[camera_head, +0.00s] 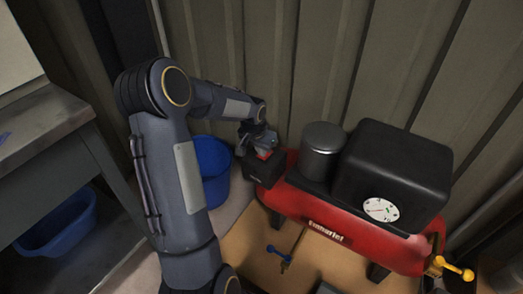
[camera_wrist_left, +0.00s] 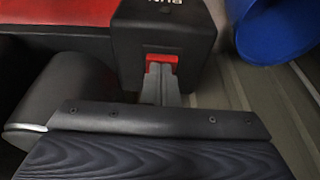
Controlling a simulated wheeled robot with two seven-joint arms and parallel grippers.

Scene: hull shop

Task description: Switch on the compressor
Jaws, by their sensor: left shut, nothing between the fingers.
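The red compressor (camera_head: 330,222) stands on the floor against the wall, with a dial, a silver cylinder and a large black cover on top. At its left end is a black switch box (camera_head: 262,172), also in the left wrist view (camera_wrist_left: 165,30). A red switch (camera_wrist_left: 161,60) sits on the box's edge. My left gripper (camera_head: 263,146) is at the top of this box. In the left wrist view its shut fingers (camera_wrist_left: 160,78) are right at the red switch and overlap its lower part. Whether they press it I cannot tell. My right gripper is not in view.
A blue bucket (camera_head: 212,170) stands left of the switch box, close to my left arm. A workbench (camera_head: 45,125) is at the left with a blue tub (camera_head: 60,228) below. A yellow-handled valve (camera_head: 455,270) is at the compressor's right end. A corrugated wall closes the back.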

